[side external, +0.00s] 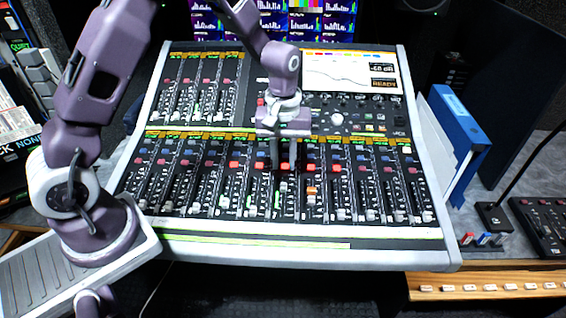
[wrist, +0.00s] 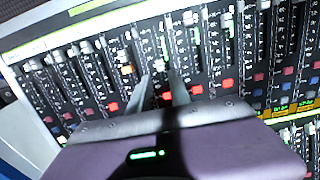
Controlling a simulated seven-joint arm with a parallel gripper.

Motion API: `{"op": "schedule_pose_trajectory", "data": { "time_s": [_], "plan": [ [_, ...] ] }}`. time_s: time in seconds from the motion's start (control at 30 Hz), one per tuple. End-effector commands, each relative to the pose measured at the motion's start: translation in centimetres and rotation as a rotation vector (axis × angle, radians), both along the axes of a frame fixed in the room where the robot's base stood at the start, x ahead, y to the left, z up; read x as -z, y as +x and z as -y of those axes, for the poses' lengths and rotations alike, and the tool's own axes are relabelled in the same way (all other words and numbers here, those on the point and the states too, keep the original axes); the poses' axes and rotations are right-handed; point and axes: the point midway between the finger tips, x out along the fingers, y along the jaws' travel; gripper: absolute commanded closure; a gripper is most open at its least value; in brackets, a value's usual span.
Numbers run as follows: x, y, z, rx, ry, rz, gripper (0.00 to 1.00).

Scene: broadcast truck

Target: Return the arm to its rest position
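My gripper (side external: 283,164) is above the middle of the mixing console (side external: 300,247), fingers pointing down at the lower bank of faders and buttons. Its two grey fingers are apart, with nothing held between them. In the wrist view my gripper (wrist: 161,82) shows the same gap, with a red button (wrist: 166,96) and fader strips beyond it. I cannot tell whether the fingertips touch the panel. My arm reaches in from the left, and its upper part leaves the top of the side view.
A console screen (side external: 345,72) is right of my gripper, with monitors (side external: 325,22) behind. Books (side external: 18,135) stand at the far left. Space above the console's right half looks clear.

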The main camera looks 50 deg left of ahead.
Motion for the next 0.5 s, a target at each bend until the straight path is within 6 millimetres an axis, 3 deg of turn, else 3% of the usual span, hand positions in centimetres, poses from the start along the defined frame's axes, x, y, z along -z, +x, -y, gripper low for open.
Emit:
{"op": "schedule_pose_trajectory", "data": {
  "time_s": [0.07, 0.17, 0.2, 0.3, 0.4, 0.5],
  "plan": [
    [-2.7, -0.5, 0.2, 0.038, -0.006, 0.035, 0.76],
    [-8.9, -2.8, 0.7, 0.151, -0.010, 0.115, 0.76],
    [-11.5, -4.4, 0.9, 0.208, -0.006, 0.152, 0.76],
    [-16.8, -9.2, 1.3, 0.358, 0.017, 0.244, 0.76],
    [-20.2, -14.7, 1.5, 0.508, 0.062, 0.331, 0.76],
    [-21.4, -19.4, 1.5, 0.632, 0.119, 0.398, 0.76]
  ]
}}
